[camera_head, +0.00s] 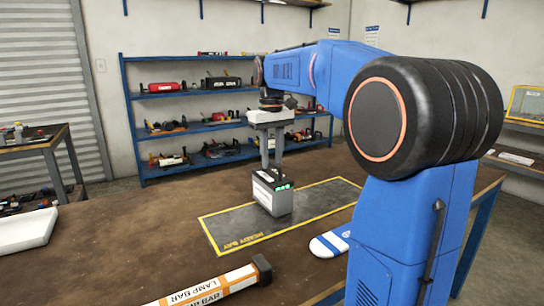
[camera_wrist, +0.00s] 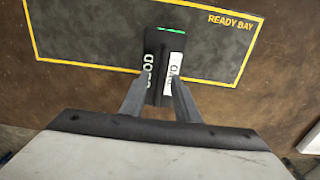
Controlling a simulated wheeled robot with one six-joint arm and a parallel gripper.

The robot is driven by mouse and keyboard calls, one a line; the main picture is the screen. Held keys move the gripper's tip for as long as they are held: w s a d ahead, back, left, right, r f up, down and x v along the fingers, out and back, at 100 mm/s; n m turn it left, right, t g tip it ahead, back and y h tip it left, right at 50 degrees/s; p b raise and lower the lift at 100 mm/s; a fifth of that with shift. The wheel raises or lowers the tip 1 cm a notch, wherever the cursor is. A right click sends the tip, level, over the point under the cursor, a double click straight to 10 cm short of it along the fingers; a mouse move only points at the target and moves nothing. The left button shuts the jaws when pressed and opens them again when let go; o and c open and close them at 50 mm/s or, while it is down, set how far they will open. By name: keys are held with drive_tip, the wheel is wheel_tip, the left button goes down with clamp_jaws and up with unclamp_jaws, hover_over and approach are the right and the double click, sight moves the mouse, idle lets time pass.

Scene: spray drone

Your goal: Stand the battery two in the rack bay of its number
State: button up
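A dark grey battery (camera_head: 271,192) with a white label and green lights stands upright at the middle of the READY BAY mat (camera_head: 222,232). My gripper (camera_head: 271,165) is directly above it, fingers pointing down to its top. In the wrist view the battery (camera_wrist: 163,48) shows between and beyond the fingers, with a green light strip at its far edge. The fingertips of my gripper (camera_wrist: 159,80) flank a dark bar along its top; whether they press on it is unclear. The label is partly hidden by one finger, and I cannot read a number. No numbered rack bay is recognisable.
A lamp bar (camera_head: 210,288) lies at the table's front edge. A blue and white object (camera_head: 330,242) lies right of the mat, partly behind my arm. A white tray (camera_head: 27,230) is at the left. Loaded blue shelves (camera_head: 190,128) stand behind. Brown tabletop left of the mat is clear.

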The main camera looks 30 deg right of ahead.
wheel_tip(320, 180, up, 12)
drive_tip(key=shift+f, duration=0.25)
drive_tip(key=o, duration=0.5)
drive_tip(key=shift+a, duration=0.1)
drive_tip(key=o, duration=0.8)
drive_tip(key=f, duration=0.2)
drive_tip(key=shift+w+f, duration=0.2)
drive_tip(key=shift+f, duration=0.1)
drive_tip(key=shift+c, duration=0.2)
approach(272, 183)
drive_tip(key=w+d+f, duration=0.1)
drive_tip(key=f, duration=0.1)
drive_tip(key=w+f, duration=0.2)
drive_tip(key=w+d+f, duration=0.1)
drive_tip(key=w+f, duration=0.1)
drive_tip(key=shift+w+d+f, duration=0.2)
drive_tip(key=shift+d+f, duration=0.1)
drive_tip(key=shift+d, duration=0.05)
drive_tip(key=shift+s+d+f, duration=0.1)
drive_tip(key=shift+s+f, duration=0.05)
drive_tip(key=shift+f, duration=3.1)
